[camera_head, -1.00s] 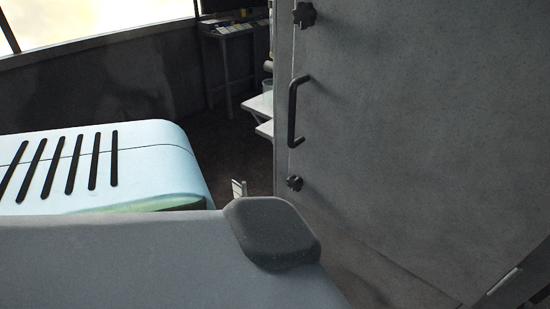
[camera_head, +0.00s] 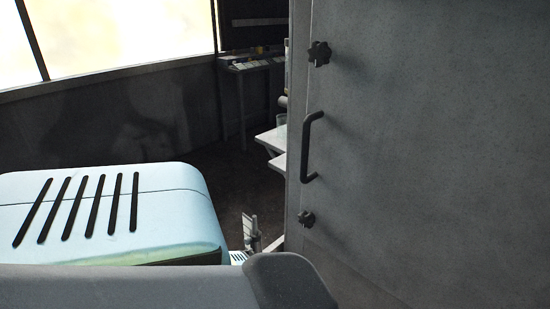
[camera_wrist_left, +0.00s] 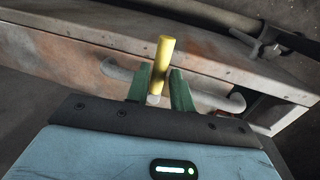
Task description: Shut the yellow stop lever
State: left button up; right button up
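A yellow stop lever (camera_wrist_left: 164,58) shows in the left wrist view as a short round bar, leaning slightly, with a pale lower end. My left gripper (camera_wrist_left: 159,72) has its two green fingers apart, one on each side of the lever. The lever rises past the fingertips. A narrow gap shows beside it, and I cannot tell whether either finger touches it. The lever is not seen in the head view. My right gripper is in neither view.
A grey metal beam (camera_wrist_left: 225,68) with bolts runs behind the lever, with a dark rod (camera_wrist_left: 270,38) above right. In the head view, a tall grey panel (camera_head: 430,140) with a black handle (camera_head: 308,147) fills the right. Shelves (camera_head: 272,140) and dark floor lie behind.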

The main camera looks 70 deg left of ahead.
pick_arm(q)
jog(key=shift+o, duration=1.3)
notch_tip(320, 180, up, 8)
jog(key=a+p, duration=0.1)
jog(key=p, duration=0.1)
jog(key=shift+s+a+f, duration=0.15)
jog(key=shift+s+a, duration=0.1)
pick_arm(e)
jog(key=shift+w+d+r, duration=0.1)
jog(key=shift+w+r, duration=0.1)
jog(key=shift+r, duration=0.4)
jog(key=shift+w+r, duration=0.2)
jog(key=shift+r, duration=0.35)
